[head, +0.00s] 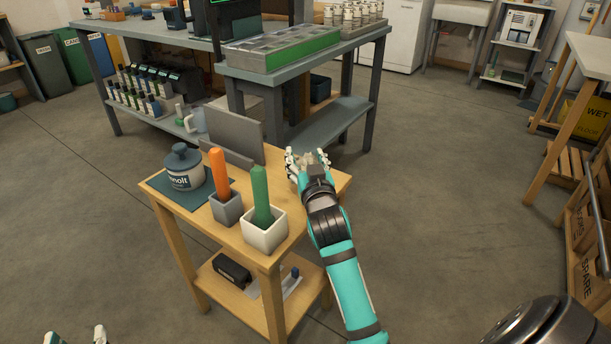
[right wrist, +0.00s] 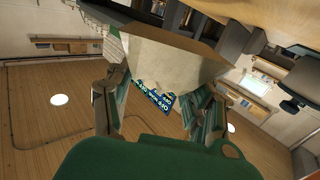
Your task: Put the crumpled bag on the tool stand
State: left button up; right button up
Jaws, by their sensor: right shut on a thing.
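A small wooden stand (head: 172,222), which I take for the tool stand, is at the centre of the head view. My right gripper (head: 307,160) is over the right end of its top. It is shut on the crumpled bag, a pale beige thing (right wrist: 160,65) with a blue label in the right wrist view. In the head view the fingers hide most of the bag; I cannot tell whether it touches the top. My left gripper (head: 76,337) shows only two fingertips, apart and empty, at the bottom left edge.
On the stand are a lidded blue-grey pot (head: 184,168), an orange handle (head: 219,172) in a grey cup, a green handle (head: 261,196) in a white cup, and an upright grey panel (head: 235,138). A black case (head: 231,268) lies on its lower shelf. A grey workbench (head: 290,68) stands behind.

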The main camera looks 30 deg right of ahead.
notch_tip(320, 180, down, 4)
jog(key=shift+r+b, duration=0.1)
jog(key=shift+b, duration=0.7)
pick_arm(q)
notch_tip(320, 180, up, 7)
jog(key=t+h, duration=0.1)
jog(key=t, duration=0.3)
jog(key=shift+s+d+h, duration=0.4)
pick_arm(e)
jog(key=o, duration=1)
jog(key=shift+c, duration=0.2)
